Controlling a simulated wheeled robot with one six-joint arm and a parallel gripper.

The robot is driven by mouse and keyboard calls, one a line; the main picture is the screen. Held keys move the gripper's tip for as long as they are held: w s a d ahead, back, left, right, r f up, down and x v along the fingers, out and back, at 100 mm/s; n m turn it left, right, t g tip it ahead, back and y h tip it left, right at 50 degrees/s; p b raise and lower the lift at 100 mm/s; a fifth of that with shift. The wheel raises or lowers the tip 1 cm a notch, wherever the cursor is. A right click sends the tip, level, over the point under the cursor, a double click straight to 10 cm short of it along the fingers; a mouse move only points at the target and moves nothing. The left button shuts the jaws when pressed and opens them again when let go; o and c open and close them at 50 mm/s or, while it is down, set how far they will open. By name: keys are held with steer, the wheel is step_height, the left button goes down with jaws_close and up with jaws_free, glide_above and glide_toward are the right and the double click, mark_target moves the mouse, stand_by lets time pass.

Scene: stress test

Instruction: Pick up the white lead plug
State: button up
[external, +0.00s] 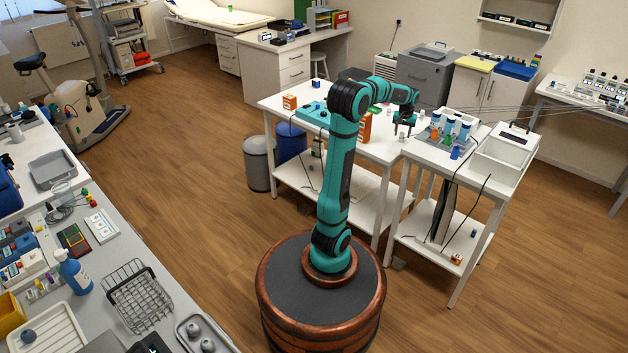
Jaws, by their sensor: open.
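My gripper (404,129) is at the end of the teal arm and points down near the right edge of the white table (345,178), by the gap to the smaller white table (405,152). It is open, and no held object shows between its fingers. A small white piece (402,137) shows right by the fingertips. It is too small to tell whether it is the white lead plug or whether the gripper touches it. Thin dark leads (540,108) run across the right side, and their ends are too small to make out.
The smaller table holds a grey rack with blue-capped tubes (449,128), a blue cup (455,153) and a white box (503,150). Dark cables hang at the smaller table's front.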

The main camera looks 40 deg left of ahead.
steer(key=shift+f, duration=0.7)
jaws_close()
